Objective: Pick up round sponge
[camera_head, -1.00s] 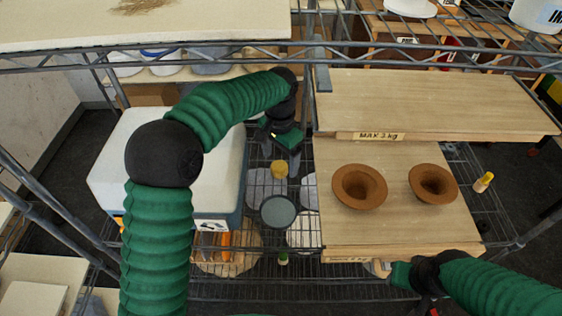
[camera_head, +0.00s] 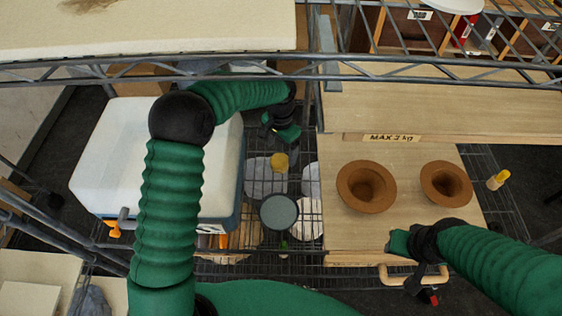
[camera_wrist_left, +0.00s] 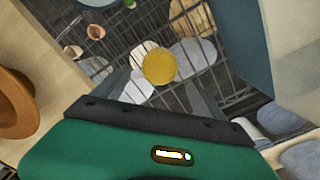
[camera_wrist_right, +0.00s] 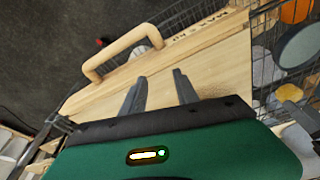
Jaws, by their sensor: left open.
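The round yellow sponge (camera_head: 279,162) lies low in the wire rack, just behind a grey-green round dish (camera_head: 279,212). In the left wrist view the sponge (camera_wrist_left: 160,66) shows beyond and between my fingers. My left gripper (camera_head: 280,140) is open, reaching down beside the white-lidded box; the sponge is just past its fingertips, and I cannot tell the exact gap. My right gripper (camera_wrist_right: 160,90) has its fingers apart with nothing between them, over the front edge of the wooden board near the wooden handle (camera_wrist_right: 118,48).
The white-lidded box (camera_head: 110,165) stands left of the sponge. Two brown bowls (camera_head: 367,186) (camera_head: 446,184) sit on the wooden board (camera_head: 350,235) at right. A wire shelf rail (camera_head: 200,72) crosses above my left forearm. Pale flat stones or pads lie around the sponge.

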